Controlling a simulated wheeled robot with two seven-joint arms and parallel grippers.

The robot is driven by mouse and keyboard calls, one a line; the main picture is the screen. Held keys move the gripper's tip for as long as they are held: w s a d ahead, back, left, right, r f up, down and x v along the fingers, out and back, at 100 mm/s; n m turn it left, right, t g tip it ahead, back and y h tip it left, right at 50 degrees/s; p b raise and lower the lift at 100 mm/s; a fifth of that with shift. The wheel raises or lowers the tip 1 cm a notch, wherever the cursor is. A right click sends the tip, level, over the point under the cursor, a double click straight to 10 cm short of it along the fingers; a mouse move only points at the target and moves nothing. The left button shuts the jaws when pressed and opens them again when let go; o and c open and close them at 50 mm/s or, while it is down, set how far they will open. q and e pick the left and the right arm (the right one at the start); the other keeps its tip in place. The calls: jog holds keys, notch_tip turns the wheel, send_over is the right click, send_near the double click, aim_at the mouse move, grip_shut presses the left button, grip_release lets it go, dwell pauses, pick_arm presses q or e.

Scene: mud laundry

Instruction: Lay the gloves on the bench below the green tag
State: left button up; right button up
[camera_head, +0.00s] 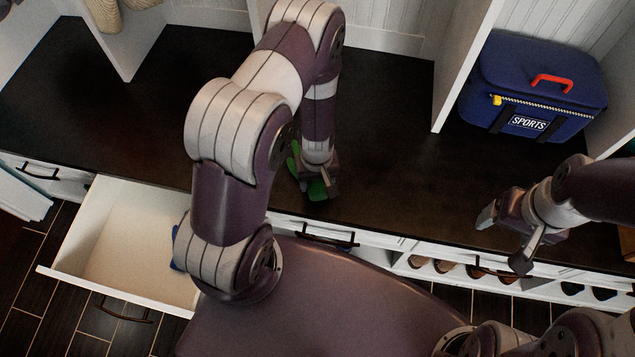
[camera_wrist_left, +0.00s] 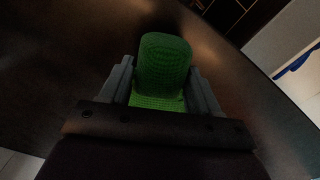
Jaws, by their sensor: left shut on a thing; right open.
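A green knitted-looking piece, which looks like a glove (camera_head: 318,190), is held at the dark bench top (camera_head: 385,165) near its front edge. My left gripper (camera_head: 316,180) is shut on it. In the left wrist view the green glove (camera_wrist_left: 163,65) stands out between the two fingers of my left gripper (camera_wrist_left: 160,85). My left arm hides part of the bench, and I cannot tell whether the glove touches the top. My right gripper (camera_head: 504,238) is open and empty near the bench's front edge at the right. I see no green tag.
A blue sports bag (camera_head: 535,90) with a red handle stands in the right bay. A white drawer (camera_head: 120,235) is pulled out at the left, with something blue (camera_head: 176,248) partly hidden at its right side. Shoes (camera_head: 447,268) sit below the bench. The bench's left part is clear.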

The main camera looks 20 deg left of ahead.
pick_arm(q)
jog(key=shift+f, duration=0.85)
jog(key=shift+w, duration=0.1)
pick_arm(e)
jog(key=shift+w+f, duration=0.1)
jog(key=shift+f, duration=0.4)
pick_arm(q)
jog(key=shift+f, duration=0.1)
jog(key=o, duration=1.1)
jog(key=shift+c, duration=0.2)
pick_arm(e)
jog(key=shift+f, duration=0.15)
